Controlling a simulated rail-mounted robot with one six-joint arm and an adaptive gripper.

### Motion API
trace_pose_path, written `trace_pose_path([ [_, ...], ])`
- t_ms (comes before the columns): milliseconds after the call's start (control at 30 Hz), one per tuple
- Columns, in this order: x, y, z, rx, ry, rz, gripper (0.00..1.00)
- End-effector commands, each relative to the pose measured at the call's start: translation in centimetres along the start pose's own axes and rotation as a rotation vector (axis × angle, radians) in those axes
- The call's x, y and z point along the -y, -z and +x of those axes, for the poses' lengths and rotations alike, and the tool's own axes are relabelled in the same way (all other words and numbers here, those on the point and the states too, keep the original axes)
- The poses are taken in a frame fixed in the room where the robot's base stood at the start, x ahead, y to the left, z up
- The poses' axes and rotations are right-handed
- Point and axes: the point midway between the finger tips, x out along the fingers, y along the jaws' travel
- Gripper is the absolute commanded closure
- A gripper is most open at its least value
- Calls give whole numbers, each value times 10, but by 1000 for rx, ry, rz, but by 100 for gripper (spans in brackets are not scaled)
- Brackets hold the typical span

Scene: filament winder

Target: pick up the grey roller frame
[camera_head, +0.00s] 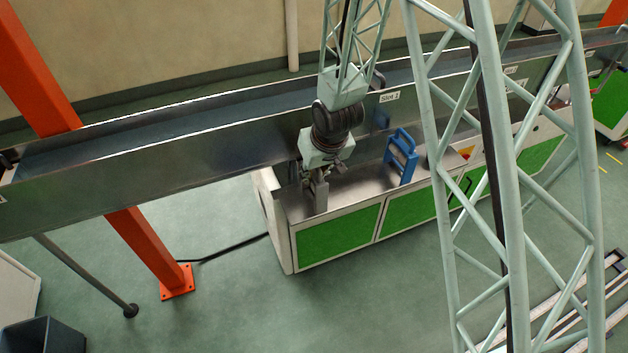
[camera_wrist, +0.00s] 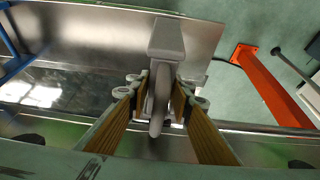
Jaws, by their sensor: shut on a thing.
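The grey roller frame (camera_wrist: 166,38) shows in the wrist view as a grey block with a rounded grey part running down between the fingers. My gripper (camera_wrist: 160,92) is shut on that rounded part, with one finger on each side. In the head view the grey roller frame (camera_head: 321,194) is small and upright under my gripper (camera_head: 315,176), at the left part of the metal-topped bench. Its lower end is close to the bench top; I cannot tell whether it touches. The fingers partly hide it.
The bench (camera_head: 337,240) has green front panels. A blue frame (camera_head: 401,158) stands on it to the right. A long metal trough (camera_head: 200,150) with a "Slot 1" label runs behind my gripper. An orange post (camera_head: 150,250) stands at the left.

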Motion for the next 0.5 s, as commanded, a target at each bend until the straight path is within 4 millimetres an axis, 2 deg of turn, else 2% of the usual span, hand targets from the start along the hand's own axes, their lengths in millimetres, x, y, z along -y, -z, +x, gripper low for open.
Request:
trace_pose_path([
  [267,0,1,-2,-1,0,0,95],
  [500,0,6,-13,-2,0,0,95],
])
